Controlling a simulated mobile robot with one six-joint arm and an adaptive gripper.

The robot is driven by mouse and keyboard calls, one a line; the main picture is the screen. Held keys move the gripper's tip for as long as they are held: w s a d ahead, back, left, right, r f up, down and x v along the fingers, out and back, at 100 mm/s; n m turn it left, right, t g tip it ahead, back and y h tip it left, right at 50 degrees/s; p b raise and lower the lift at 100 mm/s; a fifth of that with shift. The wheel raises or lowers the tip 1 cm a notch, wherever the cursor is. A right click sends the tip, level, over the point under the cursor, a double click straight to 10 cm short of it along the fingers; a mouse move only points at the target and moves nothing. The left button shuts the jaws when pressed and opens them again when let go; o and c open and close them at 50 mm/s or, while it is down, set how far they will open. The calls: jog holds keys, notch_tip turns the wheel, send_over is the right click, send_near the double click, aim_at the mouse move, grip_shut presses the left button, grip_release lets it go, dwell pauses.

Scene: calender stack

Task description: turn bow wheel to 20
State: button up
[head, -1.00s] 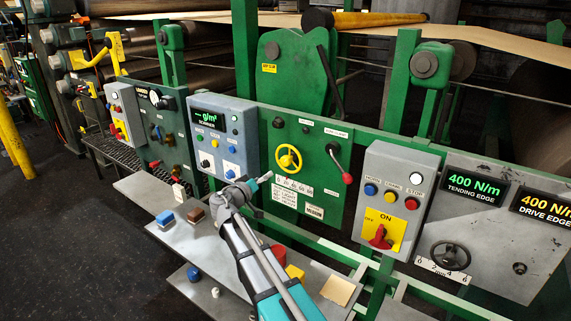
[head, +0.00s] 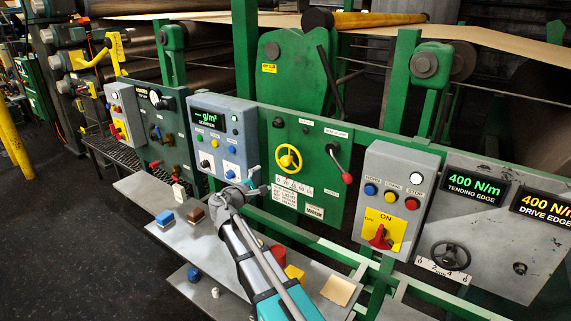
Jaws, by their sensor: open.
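A yellow handwheel (head: 288,158) sits on the green panel, above a white scale strip (head: 293,184) whose figures are too small to read. It looks like the bow wheel, but its label is not legible. My gripper (head: 261,180) is open and empty, its two fingers spread apart. In the picture it is to the left of and a little below the yellow wheel, apart from it. A second, black handwheel (head: 450,256) with a 0 to 6 scale is on the grey panel at the right.
A lever with a red knob (head: 347,179) is right of the yellow wheel. The grey scanner box (head: 224,138) is close on the left. A grey box with a red switch (head: 381,237) is at the right. A shelf (head: 178,236) with coloured blocks lies below my arm.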

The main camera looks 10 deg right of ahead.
aim_at(284, 163)
jog(key=n, duration=1.4)
jog(key=shift+s+a, duration=0.15)
jog(key=x, duration=1.4)
jog(key=shift+s, duration=0.1)
jog(key=shift+a, duration=0.1)
jog(key=c, duration=1.2)
jog(key=shift+o, duration=0.2)
jog(key=shift+m, duration=0.3)
